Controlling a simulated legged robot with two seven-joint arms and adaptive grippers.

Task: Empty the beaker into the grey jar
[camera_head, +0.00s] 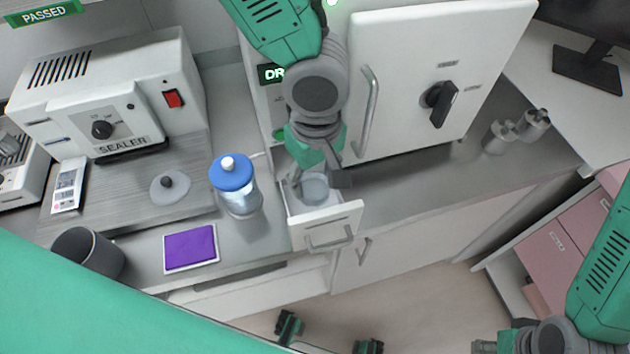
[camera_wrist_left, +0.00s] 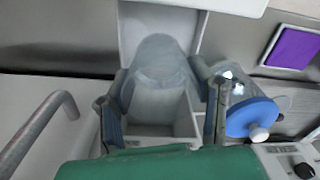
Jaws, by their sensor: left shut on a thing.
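The clear beaker (camera_head: 314,188) stands in the open white drawer (camera_head: 350,212) under the cabinet, and it also shows in the left wrist view (camera_wrist_left: 160,62). My left gripper (camera_head: 317,180) reaches down into the drawer, shut on the beaker, with one finger on each side. The beaker looks upright; its contents cannot be made out. The grey jar (camera_head: 88,252), dark and lidless, stands on the counter at the far left.
A blue-lidded clear jar (camera_head: 234,187) stands just left of the drawer. The sealer (camera_head: 110,95) stands behind. The cabinet handle (camera_head: 369,110) is close to my left gripper.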

